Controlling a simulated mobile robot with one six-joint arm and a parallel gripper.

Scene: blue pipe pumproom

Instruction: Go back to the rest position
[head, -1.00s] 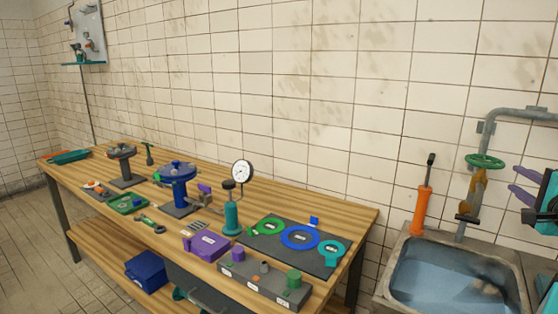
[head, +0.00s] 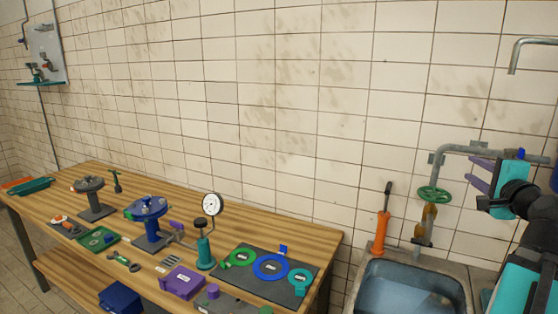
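My gripper (head: 482,176) is at the right of the head view, in front of the tiled wall and to the right of the green valve wheel (head: 434,194). Its two purple fingers point left and stand apart, with nothing seen between them. My dark and teal arm comes in from the right edge. The gripper looks clear of the pipe (head: 437,165) and the wheel, but depth is hard to judge.
At left, a wooden workbench (head: 235,216) bears a gauge (head: 212,205), flanged fittings, a purple box (head: 182,283) and a dark mat with coloured rings (head: 302,291).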

